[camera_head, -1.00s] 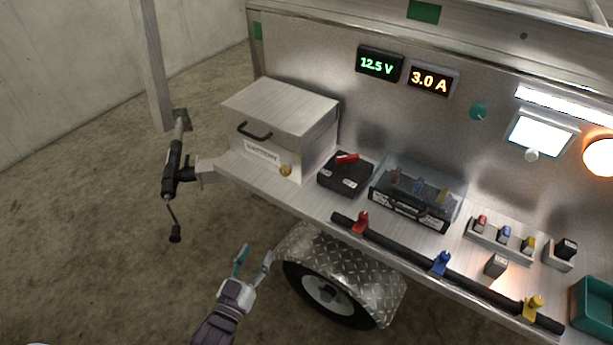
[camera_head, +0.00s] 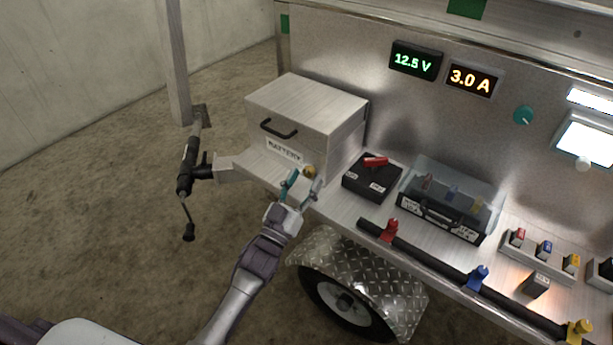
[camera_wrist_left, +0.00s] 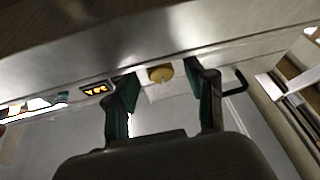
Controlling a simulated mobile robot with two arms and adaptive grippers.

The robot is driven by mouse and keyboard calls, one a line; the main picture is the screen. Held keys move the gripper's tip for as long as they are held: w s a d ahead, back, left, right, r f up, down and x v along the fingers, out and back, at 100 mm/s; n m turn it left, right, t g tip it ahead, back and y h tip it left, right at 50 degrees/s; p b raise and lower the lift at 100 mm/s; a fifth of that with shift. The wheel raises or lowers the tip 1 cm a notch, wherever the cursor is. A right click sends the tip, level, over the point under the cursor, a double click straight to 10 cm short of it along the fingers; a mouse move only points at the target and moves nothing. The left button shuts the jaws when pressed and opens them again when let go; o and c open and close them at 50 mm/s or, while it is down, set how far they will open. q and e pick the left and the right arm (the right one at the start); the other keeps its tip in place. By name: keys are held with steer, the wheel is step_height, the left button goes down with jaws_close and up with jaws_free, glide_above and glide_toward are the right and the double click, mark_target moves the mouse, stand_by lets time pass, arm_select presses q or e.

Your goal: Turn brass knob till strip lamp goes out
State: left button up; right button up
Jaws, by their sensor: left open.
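The brass knob (camera_head: 310,172) is a small round knob at the lower right of the front of the aluminium battery box (camera_head: 286,121). It also shows in the left wrist view (camera_wrist_left: 160,74), between the two fingers with a gap on each side. My left gripper (camera_head: 303,184) is open, its teal-tipped fingers just in front of the knob. I cannot tell whether a finger touches it. The strip lamp (camera_head: 592,101) is a white bar at the right edge of the head view, and it is lit. My right gripper is not in view.
A black switch box with a red lever (camera_head: 372,178) and a clear-lidded case (camera_head: 449,200) stand right of the battery box. A black rail (camera_head: 431,264) with coloured clips runs along the shelf front. A green 12.5 V display (camera_head: 415,61) and a lit square panel (camera_head: 588,142) are on the wall.

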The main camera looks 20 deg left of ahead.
arm_select(q)
steer(key=shift+w+d+r, duration=0.15)
steer(key=shift+w+r, duration=0.15)
steer(key=shift+w, duration=0.35)
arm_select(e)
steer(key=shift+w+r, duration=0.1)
arm_select(q)
jaws_close()
steer(key=m+h, duration=0.1)
steer(key=m, duration=0.1)
steer(key=shift+m+h, duration=0.3)
steer(key=shift+m, duration=0.1)
steer(key=shift+f+m+g+h, duration=0.1)
steer(key=shift+m+g+h, duration=0.2)
steer(key=shift+m+h, duration=0.55)
steer(key=m+h, duration=0.1)
steer(key=m, duration=0.2)
steer(key=shift+g, duration=0.3)
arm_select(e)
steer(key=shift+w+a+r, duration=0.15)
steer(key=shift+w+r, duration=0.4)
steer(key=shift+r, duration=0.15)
